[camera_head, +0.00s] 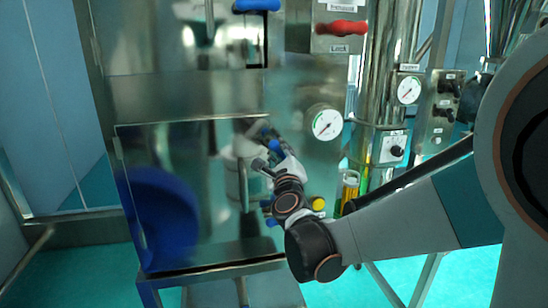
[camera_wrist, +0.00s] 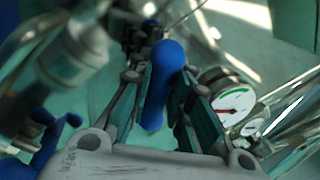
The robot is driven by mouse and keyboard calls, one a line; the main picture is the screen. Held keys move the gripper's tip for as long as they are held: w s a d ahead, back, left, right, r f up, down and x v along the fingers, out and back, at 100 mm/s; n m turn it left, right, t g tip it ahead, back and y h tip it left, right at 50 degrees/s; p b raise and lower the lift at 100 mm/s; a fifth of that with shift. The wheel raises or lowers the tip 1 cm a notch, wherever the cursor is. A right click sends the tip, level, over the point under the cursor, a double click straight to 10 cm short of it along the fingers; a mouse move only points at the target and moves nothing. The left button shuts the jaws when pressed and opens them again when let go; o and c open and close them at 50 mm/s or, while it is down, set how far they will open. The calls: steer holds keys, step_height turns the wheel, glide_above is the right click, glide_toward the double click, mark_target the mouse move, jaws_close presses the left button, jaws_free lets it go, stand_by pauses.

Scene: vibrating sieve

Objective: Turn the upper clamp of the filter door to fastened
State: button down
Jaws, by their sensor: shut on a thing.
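The upper clamp's blue handle (camera_wrist: 165,72) stands between the two fingers of my gripper (camera_wrist: 162,90) in the wrist view. My gripper is shut on it, with a finger on each side. In the head view the blue handle (camera_head: 275,147) shows at the fingertips of my gripper (camera_head: 268,160), at the right edge of the shiny metal filter door (camera_head: 200,150). The clamp's base is mostly hidden behind my gripper. More blue parts (camera_head: 268,213) show lower on the door edge, partly hidden by my wrist; I cannot tell their exact shape.
A round gauge (camera_head: 327,123) sits just right of the clamp, and also shows in the wrist view (camera_wrist: 228,102). A second gauge (camera_head: 408,90), a red handle (camera_head: 341,27) and a blue handle (camera_head: 257,5) are higher up. A yellow knob (camera_head: 318,203) is close to my wrist.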

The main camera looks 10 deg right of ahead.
steer(key=n, duration=0.1)
steer(key=n+b, duration=0.1)
steer(key=n, duration=0.1)
steer(key=n+y, duration=0.1)
steer(key=n, duration=0.1)
steer(key=shift+f+t+b, duration=0.25)
steer(key=shift+t+b, duration=0.05)
steer(key=shift+t, duration=0.1)
steer(key=shift+a+f+n+y+b, duration=0.1)
steer(key=shift+n+y+b, duration=0.3)
steer(key=shift+n, duration=1.25)
steer(key=shift+a+f+n+y+b, duration=0.15)
steer(key=shift+n+y, duration=0.45)
steer(key=shift+n, duration=1.05)
steer(key=shift+d+r, duration=0.1)
steer(key=c, duration=1.5)
jaws_free()
steer(key=shift+o, duration=0.2)
steer(key=shift+s, duration=0.1)
steer(key=s+f, duration=0.2)
steer(key=s, duration=0.9)
steer(key=shift+s+f, duration=0.2)
steer(key=shift+s, duration=0.2)
